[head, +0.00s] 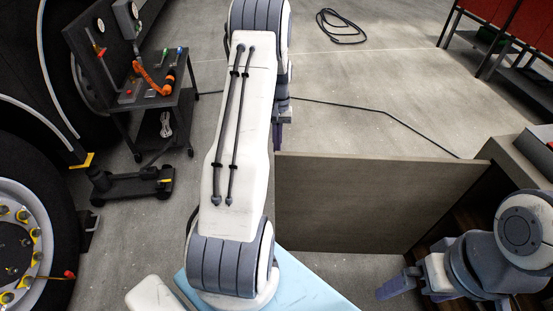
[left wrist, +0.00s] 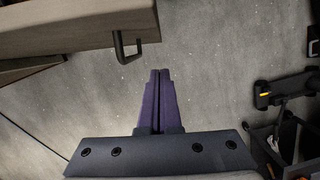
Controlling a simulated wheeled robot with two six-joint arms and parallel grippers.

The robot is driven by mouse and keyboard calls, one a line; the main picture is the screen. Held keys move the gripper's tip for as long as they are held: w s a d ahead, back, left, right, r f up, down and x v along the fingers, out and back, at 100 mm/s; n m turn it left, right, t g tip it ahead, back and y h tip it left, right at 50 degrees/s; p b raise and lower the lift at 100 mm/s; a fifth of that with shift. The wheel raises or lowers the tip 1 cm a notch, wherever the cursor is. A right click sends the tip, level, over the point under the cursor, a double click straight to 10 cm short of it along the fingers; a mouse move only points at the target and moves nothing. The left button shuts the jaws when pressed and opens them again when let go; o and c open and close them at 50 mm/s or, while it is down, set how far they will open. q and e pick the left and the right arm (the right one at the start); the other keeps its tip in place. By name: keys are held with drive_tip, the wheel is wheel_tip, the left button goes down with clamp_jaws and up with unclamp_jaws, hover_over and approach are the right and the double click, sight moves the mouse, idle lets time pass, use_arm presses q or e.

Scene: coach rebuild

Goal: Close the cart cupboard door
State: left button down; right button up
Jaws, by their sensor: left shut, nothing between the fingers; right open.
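The cupboard door (head: 375,205) is a grey-brown panel standing open, reaching left from the cart (head: 515,165). In the left wrist view the door (left wrist: 75,22) is at upper left, with a dark bar handle (left wrist: 127,48) near its free end. My left gripper (left wrist: 160,72) is shut and empty, its purple fingertips over floor, to the right of the handle and apart from it in the picture. In the head view only a bit of my left gripper (head: 278,135) shows past my arm, near the door's free edge. My right gripper (head: 408,288) is open in front of the cart, below the door.
A black tool trolley (head: 150,100) with gauges and an orange tool stands at upper left. A low black jack (head: 130,185) and a large wheel (head: 25,240) are at left. Red-panelled racks (head: 515,30) stand at upper right.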

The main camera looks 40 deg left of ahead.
sight(277, 160)
use_arm(q)
drive_tip(key=shift+s+d+f+p, duration=0.25)
drive_tip(key=shift+s+d+f, duration=0.45)
drive_tip(key=shift+s, duration=0.25)
drive_tip(key=shift+s+d+f+p, duration=0.25)
drive_tip(key=shift+s+d+f, duration=0.3)
drive_tip(key=shift+s+d, duration=0.3)
drive_tip(key=shift+a, duration=0.1)
